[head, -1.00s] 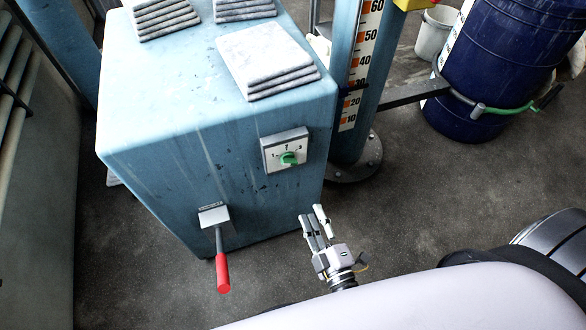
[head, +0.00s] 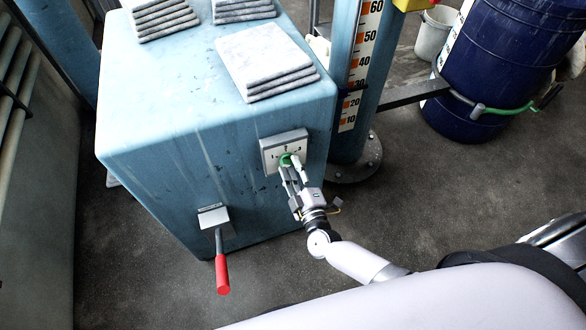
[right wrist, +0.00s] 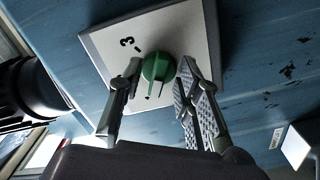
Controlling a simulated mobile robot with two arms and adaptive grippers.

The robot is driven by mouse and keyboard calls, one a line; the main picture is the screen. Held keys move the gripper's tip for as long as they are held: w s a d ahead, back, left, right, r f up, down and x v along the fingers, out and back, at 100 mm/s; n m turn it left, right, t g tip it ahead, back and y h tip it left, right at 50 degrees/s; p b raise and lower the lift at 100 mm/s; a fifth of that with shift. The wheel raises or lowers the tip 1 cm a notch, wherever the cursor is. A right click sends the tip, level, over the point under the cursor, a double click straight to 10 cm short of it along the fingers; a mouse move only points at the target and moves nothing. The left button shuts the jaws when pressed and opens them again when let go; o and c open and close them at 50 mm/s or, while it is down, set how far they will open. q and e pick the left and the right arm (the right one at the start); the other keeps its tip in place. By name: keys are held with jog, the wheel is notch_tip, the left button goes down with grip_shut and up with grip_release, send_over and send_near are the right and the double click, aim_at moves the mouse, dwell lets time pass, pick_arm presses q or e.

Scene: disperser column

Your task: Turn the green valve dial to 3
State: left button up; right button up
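The green valve dial (head: 286,160) sits on a pale square plate (head: 270,143) on the front of the blue cabinet. The plate is marked 1, 2 and 3, with the 3 on its right in the head view. My right gripper (head: 291,164) is at the dial and partly covers it there. In the right wrist view, the dial (right wrist: 158,68) lies between the two fingertips of my right gripper (right wrist: 159,70), one on each side, with small gaps visible. A ridge on the dial points down in that view; its exact setting is hard to read. My left gripper is not in view.
The blue cabinet (head: 170,130) carries stacks of grey slabs (head: 265,58). A red-handled lever (head: 222,272) sticks out low on its front. A column with a scale (head: 355,75) stands at right, with a blue drum (head: 490,80) beyond it. The floor in front is clear.

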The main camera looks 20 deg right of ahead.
jog(key=shift+c, duration=0.6)
grip_shut()
